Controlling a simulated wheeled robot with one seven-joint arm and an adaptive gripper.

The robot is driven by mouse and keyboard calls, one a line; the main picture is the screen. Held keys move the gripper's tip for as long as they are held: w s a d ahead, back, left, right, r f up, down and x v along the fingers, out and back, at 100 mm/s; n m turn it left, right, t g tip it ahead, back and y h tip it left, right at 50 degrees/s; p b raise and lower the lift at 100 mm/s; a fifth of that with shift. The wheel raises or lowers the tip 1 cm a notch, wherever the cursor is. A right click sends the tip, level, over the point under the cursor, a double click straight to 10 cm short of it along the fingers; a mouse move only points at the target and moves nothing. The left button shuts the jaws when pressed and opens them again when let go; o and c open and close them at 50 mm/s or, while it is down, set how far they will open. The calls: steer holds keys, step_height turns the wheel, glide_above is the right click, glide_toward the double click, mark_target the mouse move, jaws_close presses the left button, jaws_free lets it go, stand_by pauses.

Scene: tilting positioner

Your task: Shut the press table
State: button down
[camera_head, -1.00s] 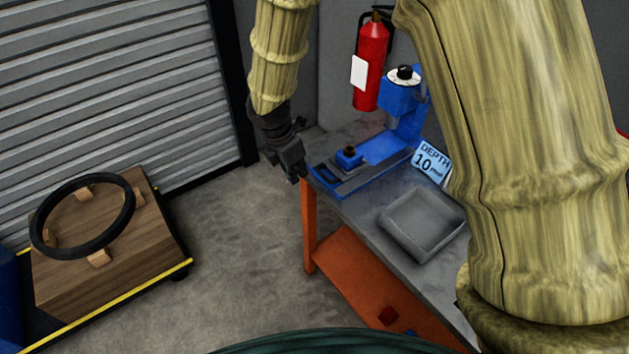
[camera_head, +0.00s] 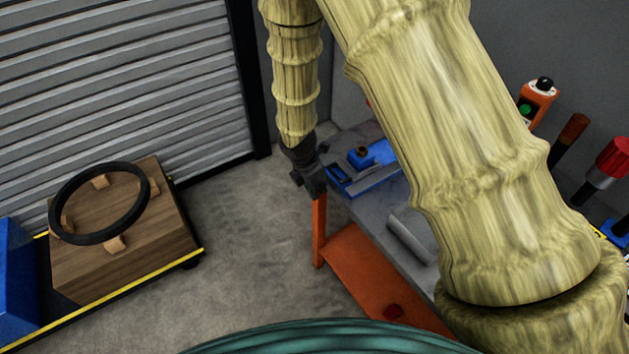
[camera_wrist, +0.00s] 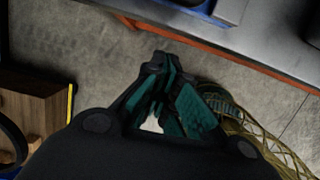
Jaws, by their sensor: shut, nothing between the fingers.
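The blue press base (camera_head: 368,183) sits at the near left corner of the grey bench (camera_head: 370,208), with a grey slab and a blue block (camera_head: 378,153) bearing a dark knob. My arm hides the press's upper part and column. A strip of the blue base (camera_wrist: 200,6) shows at the top edge of the wrist view. My gripper (camera_head: 314,188) points down beside the bench's left corner, just left of the press base. In the wrist view my gripper's fingertips (camera_wrist: 163,64) are together over the floor, with nothing between them. Whether it touches the bench is unclear.
A grey tray (camera_head: 410,236) on the bench is partly hidden by my arm. An orange shelf (camera_head: 365,280) and leg are below. A wooden block with a black ring (camera_head: 62,228) stands at left. Open floor (camera_head: 250,240) lies between. An orange control box (camera_head: 536,100) is at right.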

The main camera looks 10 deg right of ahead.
steer(key=d, duration=0.1)
steer(key=w+d+p, duration=0.1)
steer(key=d+r, duration=0.1)
steer(key=shift+w+d, duration=0.25)
steer(key=shift+d, duration=0.15)
